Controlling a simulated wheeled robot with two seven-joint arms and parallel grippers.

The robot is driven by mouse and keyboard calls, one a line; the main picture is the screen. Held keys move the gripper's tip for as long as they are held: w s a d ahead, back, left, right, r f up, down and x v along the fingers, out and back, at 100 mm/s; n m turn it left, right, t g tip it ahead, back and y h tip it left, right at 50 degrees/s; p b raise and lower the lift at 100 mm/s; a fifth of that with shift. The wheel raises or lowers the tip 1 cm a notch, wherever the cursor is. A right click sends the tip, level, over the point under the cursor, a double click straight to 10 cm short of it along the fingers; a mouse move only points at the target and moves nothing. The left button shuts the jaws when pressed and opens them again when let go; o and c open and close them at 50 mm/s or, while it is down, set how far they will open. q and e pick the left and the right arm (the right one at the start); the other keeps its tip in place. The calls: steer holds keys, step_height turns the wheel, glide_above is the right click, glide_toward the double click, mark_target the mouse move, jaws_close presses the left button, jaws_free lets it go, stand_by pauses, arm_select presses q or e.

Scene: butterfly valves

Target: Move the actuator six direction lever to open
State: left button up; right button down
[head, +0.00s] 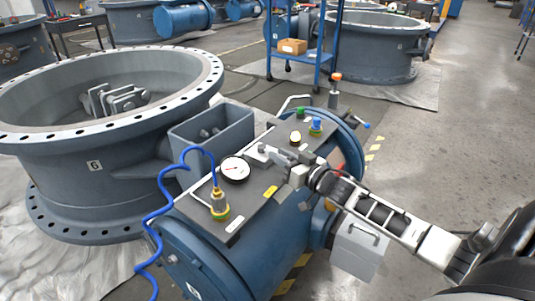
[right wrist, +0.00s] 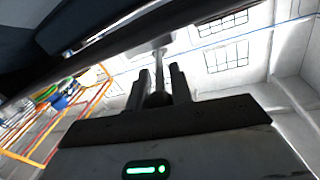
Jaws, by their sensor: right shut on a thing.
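The valve marked 6 (head: 95,166) is a large grey flanged ring at the left. Its blue actuator (head: 215,255) is joined to its right side, with a dark top panel. My right gripper (head: 275,157) reaches in from the right, low over this panel. In the right wrist view, the two dark fingers (right wrist: 160,88) are shut on the direction lever (right wrist: 160,58), whose thin pale shaft and dark knob show between them. In the head view the gripper hides most of the lever, so I cannot tell its setting. My left gripper is out of view.
A round pressure gauge (head: 235,170) and a brass fitting with a blue hose (head: 150,225) stand left of the gripper. Green and blue knobs (head: 316,127) and an orange-capped post (head: 335,90) rise behind it. A blue shelf cart (head: 322,65) stands beyond; the right floor is free.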

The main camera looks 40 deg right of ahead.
steer(key=shift+w+d+n+y, duration=0.1)
steer(key=shift+d+n+y, duration=0.35)
steer(key=shift+y, duration=0.15)
steer(key=shift+w+d+f+n+g+y+b, duration=0.15)
steer(key=shift+d+n+g+y+b, duration=0.3)
steer(key=shift+y+b, duration=0.5)
steer(key=shift+w+d+n+y+b, duration=0.1)
steer(key=shift+d+n+y+b, duration=0.1)
steer(key=shift+n+y+b, duration=0.5)
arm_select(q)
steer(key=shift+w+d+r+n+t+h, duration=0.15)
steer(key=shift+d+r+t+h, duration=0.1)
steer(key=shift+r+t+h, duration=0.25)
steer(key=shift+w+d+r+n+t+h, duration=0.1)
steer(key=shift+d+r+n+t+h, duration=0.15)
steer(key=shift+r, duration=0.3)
arm_select(e)
steer(key=shift+g+y, duration=0.25)
steer(key=c, duration=1.5)
jaws_free()
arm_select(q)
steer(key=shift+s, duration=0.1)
arm_select(e)
steer(key=shift+r, duration=0.25)
